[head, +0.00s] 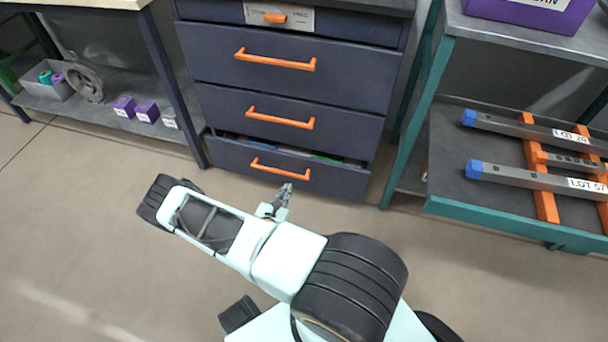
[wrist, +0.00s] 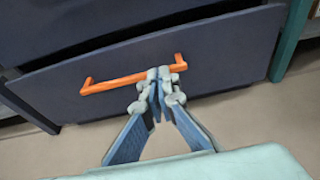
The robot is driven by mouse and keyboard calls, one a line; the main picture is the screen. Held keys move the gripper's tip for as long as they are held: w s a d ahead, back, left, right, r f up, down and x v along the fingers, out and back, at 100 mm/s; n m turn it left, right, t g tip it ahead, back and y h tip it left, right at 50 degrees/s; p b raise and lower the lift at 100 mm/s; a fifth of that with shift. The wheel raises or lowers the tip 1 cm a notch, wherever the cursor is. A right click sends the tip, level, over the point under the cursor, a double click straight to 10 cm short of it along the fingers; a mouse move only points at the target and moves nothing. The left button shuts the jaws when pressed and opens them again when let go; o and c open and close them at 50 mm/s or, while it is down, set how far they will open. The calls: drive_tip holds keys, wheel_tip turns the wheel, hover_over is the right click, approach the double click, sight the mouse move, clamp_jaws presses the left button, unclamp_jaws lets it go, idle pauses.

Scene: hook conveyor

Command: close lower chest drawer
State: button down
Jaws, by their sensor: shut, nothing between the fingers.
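The dark blue chest (head: 290,60) stands ahead with several drawers, each with an orange bar handle. Its lowest drawer (head: 225,158) is partly out, and a narrow gap above its front shows some contents inside. In the wrist view the lower drawer front (wrist: 225,65) fills the middle, with its orange handle (wrist: 115,83) and a dark gap above. My gripper (head: 285,190) is shut and empty, just in front of the lower drawer. In the wrist view my gripper's tips (wrist: 160,75) overlap the right end of the handle; I cannot tell whether they touch it.
At left a bench (head: 150,80) has a lower shelf with small purple boxes (head: 146,111) and a grey bin (head: 48,85). At right a teal-framed rack (head: 415,90) holds metal bars with blue ends (head: 540,178). The floor (head: 90,230) at left is clear.

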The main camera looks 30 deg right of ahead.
drive_tip(key=b, duration=0.5)
approach(301, 161)
drive_tip(key=x, duration=0.2)
drive_tip(key=f+x, duration=0.1)
drive_tip(key=x, duration=0.2)
drive_tip(key=shift+w, duration=0.15)
drive_tip(key=shift+w+d, duration=0.35)
drive_tip(key=shift+d, duration=0.15)
drive_tip(key=shift+r, duration=0.1)
